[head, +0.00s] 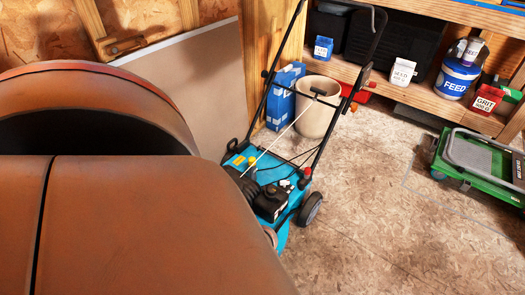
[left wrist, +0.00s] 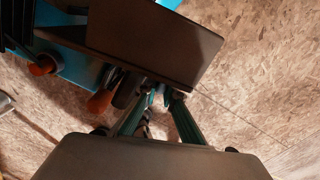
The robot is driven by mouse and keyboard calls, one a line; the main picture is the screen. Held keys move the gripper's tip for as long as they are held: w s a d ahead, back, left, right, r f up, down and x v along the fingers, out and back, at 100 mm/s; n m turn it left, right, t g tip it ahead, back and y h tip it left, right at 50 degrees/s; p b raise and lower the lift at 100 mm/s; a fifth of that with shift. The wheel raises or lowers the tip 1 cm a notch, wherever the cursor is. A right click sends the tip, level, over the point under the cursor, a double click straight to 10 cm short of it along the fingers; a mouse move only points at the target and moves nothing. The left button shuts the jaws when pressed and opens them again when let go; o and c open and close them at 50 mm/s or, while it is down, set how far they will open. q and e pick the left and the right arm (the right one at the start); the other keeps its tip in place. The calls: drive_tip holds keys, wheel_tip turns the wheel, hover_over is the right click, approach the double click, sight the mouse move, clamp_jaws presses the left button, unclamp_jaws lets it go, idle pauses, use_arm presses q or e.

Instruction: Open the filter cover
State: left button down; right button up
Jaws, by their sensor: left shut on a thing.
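The teal mower (head: 285,228) stands on the shed floor in the head view, with its black engine (head: 270,202) on the deck and its handle rising behind. In the left wrist view, my left gripper (left wrist: 160,98) has its two green fingers closed in at the lower edge of a dark flat panel (left wrist: 155,40), which looks like the filter cover. The panel stands tilted over the teal deck (left wrist: 75,62). The fingertips and the exact grip are partly hidden. In the head view, my own arm covers the left side and hides that gripper. My right gripper is not in view.
An orange knob (left wrist: 42,65) sits beside the panel. Behind the mower stand a beige bucket (head: 317,105) and a blue box (head: 284,98). A shelf with a feed tin (head: 457,78) runs along the back. A green cart (head: 480,165) is at the right. The floor between is clear.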

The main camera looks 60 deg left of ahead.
use_arm(q)
drive_tip(key=shift+s+f, duration=0.15)
drive_tip(key=shift+s, duration=0.15)
drive_tip(key=c, duration=2.2)
unclamp_jaws()
drive_tip(key=shift+o, duration=0.2)
drive_tip(key=shift+w, duration=0.1)
drive_tip(key=shift+w+r, duration=0.1)
drive_tip(key=shift+r, duration=0.1)
wheel_tip(320, 180, up, 12)
drive_tip(key=shift+f, duration=0.15)
